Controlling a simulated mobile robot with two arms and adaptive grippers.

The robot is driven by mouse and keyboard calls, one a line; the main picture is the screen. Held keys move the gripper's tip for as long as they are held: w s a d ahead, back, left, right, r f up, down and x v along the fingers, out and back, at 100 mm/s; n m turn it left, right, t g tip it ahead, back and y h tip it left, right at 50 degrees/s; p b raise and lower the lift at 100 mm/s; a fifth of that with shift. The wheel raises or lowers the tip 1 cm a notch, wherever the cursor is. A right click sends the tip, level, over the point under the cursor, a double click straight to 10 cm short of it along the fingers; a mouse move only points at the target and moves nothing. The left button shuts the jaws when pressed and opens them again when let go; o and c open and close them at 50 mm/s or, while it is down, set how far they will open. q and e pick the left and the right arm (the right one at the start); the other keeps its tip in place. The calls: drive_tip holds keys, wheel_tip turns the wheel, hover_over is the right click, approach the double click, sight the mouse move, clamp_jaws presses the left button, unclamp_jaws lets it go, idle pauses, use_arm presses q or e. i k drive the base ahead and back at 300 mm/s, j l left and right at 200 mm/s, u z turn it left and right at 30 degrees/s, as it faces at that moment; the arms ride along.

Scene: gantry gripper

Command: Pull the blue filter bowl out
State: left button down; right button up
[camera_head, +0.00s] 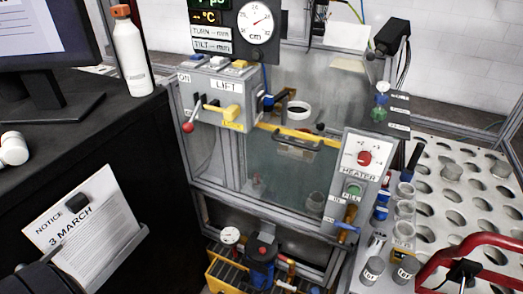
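A dark blue filter bowl (262,270), upright with a dark top, stands low at the bottom middle, below the grey machine. It sits by a yellow ribbed frame (222,272), and its lower end is near the bottom edge of the picture. No gripper is near it or touching it. I cannot make out the left fingertips clearly. I see no right gripper.
A round gauge (229,236) and a red-handled part flank the bowl. The heater panel (362,170) and a blue-yellow handle (347,228) rise to its right. A red tubular handle (480,241) crosses the lower right. A bottle (131,55) stands on the black bench.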

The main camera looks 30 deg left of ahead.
sight(260, 276)
drive_tip(key=u, duration=0.95)
